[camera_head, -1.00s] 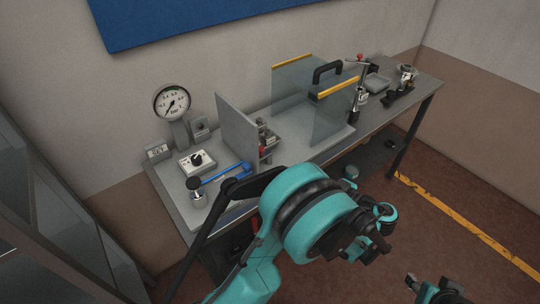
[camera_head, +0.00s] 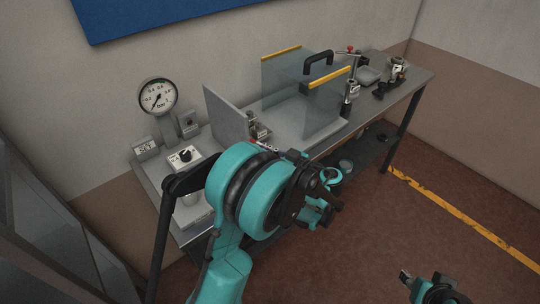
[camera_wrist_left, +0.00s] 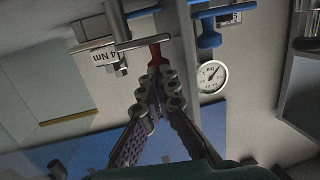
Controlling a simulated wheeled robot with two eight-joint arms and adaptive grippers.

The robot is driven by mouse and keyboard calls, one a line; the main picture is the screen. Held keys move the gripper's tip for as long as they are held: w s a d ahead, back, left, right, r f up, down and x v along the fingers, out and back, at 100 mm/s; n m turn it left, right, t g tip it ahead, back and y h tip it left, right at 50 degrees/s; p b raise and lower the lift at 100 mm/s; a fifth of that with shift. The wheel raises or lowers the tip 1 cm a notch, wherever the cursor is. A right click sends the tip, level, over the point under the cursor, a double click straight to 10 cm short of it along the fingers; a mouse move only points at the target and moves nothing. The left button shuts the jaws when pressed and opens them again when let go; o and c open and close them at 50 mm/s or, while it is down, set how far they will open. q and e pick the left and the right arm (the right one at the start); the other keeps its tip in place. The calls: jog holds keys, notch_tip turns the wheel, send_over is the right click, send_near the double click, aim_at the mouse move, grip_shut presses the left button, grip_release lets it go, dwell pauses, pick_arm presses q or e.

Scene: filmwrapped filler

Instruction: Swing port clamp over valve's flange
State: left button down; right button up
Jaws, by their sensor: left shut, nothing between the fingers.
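My left gripper (camera_wrist_left: 158,78) is shut and empty in the left wrist view. Its fingertips are close to a red handle end (camera_wrist_left: 155,52) below a metal crossbar (camera_wrist_left: 120,45); contact cannot be told. A "4 Nm" label (camera_wrist_left: 105,57) is beside the bar. In the head view small metal fittings (camera_head: 258,130) sit on the grey upright plate (camera_head: 228,112). My left arm hides the fingertips there. I cannot tell clamp from valve flange for certain. A blue part (camera_wrist_left: 208,32) shows right of the fingers. My right gripper (camera_head: 435,288) is low at the right, its jaw state unclear.
A pressure gauge (camera_head: 157,97) and a knob box (camera_head: 184,157) stand on the left of the bench. A clear guard (camera_head: 323,98) with yellow edges stands to the right. Fittings (camera_head: 397,70) stand at the far end.

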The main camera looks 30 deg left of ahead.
pick_arm(q)
jog(key=shift+a, duration=0.1)
jog(key=shift+s+a, duration=0.3)
jog(key=shift+a, duration=0.4)
pick_arm(e)
jog(key=shift+f, duration=0.2)
